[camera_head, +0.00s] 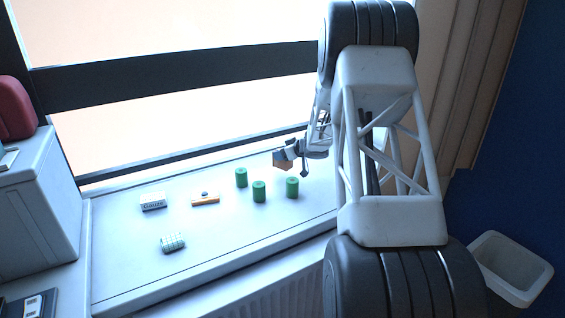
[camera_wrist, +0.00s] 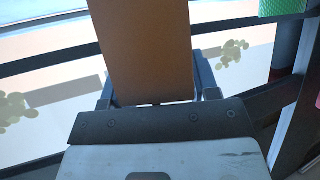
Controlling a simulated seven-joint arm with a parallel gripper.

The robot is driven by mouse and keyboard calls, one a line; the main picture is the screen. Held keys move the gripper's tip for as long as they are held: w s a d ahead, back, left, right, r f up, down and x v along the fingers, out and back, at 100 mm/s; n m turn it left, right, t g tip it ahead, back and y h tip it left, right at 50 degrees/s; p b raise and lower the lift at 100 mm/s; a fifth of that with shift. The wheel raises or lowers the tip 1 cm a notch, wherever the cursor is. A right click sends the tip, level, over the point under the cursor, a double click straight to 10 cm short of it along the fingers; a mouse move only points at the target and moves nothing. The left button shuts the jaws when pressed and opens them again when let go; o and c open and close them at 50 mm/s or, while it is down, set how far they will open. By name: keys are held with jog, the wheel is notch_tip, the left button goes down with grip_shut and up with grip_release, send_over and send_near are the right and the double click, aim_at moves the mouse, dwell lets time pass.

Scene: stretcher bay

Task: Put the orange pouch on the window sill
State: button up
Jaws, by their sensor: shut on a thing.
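The orange pouch (camera_wrist: 142,45) fills the upper middle of the wrist view as a flat orange-brown panel. It also shows, small and shaded, in the head view (camera_head: 283,163). My gripper (camera_head: 286,152) is shut on it, with a blue-grey finger on each side in the wrist view. The window sill (camera_head: 125,270) is the pale surface below the window in the head view. My gripper and the pouch are over its back right part. I cannot tell the exact gap between pouch and sill.
Several green cylinders (camera_head: 259,191) stand on the sill just below the pouch in the picture. A gauze box (camera_head: 153,202), a small orange-and-white item (camera_head: 205,200) and a striped roll (camera_head: 172,243) lie further left. The sill's front left is clear. A white bin (camera_head: 510,268) stands at right.

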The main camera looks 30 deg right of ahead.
aim_at(283, 161)
jog(key=shift+f, duration=0.1)
jog(key=shift+f, duration=1.75)
jog(key=shift+f, duration=0.15)
jog(key=o, duration=1)
jog(key=shift+o, duration=0.2)
jog(key=v, duration=1.2)
jog(key=shift+s, duration=0.1)
jog(key=shift+a, duration=0.1)
